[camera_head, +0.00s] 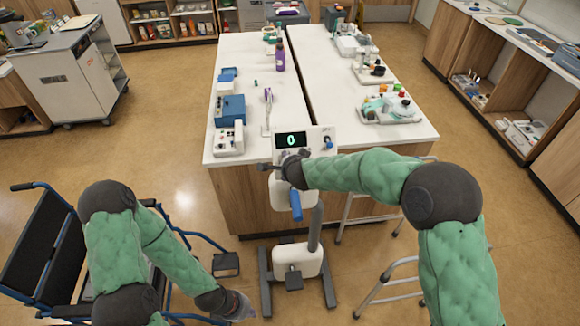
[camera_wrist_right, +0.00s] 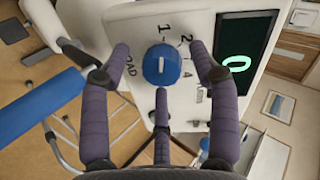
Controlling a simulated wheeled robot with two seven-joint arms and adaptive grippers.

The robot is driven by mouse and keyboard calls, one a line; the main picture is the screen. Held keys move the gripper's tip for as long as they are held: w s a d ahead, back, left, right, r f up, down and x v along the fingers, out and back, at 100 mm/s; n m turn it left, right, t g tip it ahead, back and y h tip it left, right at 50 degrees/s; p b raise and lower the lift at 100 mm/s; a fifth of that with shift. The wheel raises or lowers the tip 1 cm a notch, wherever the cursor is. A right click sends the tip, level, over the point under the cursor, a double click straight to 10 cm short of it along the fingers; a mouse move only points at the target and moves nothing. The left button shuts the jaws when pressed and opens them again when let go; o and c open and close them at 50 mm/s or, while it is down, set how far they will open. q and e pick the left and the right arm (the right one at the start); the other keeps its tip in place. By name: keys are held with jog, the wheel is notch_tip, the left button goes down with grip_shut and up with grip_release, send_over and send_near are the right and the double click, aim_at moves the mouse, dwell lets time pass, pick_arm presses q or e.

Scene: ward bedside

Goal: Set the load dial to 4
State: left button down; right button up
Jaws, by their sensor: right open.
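The load dial (camera_wrist_right: 162,65) is a round blue knob with a white pointer line on a white panel (camera_head: 318,134). Printed numbers, among them 1, 2 and 4, stand around it; part of the LOAD label is hidden by a finger. The display (camera_head: 291,140) shows a green 0, also seen in the wrist view (camera_wrist_right: 246,62). My right gripper (camera_wrist_right: 160,85) is open, its fingers spread around the dial with gaps visible. In the head view my right gripper (camera_head: 293,163) hides the dial. My left gripper (camera_head: 236,304) hangs low at the left, away from the panel.
A second blue knob (camera_head: 328,143) sits right of the display. A blue handle (camera_head: 296,206) sticks out below the panel. The white-topped counter (camera_head: 262,80) behind holds several items. A wheelchair (camera_head: 50,245) stands at left, a metal walking frame (camera_head: 390,285) at right.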

jog(key=shift+w+f, duration=0.15)
jog(key=c, duration=1.1)
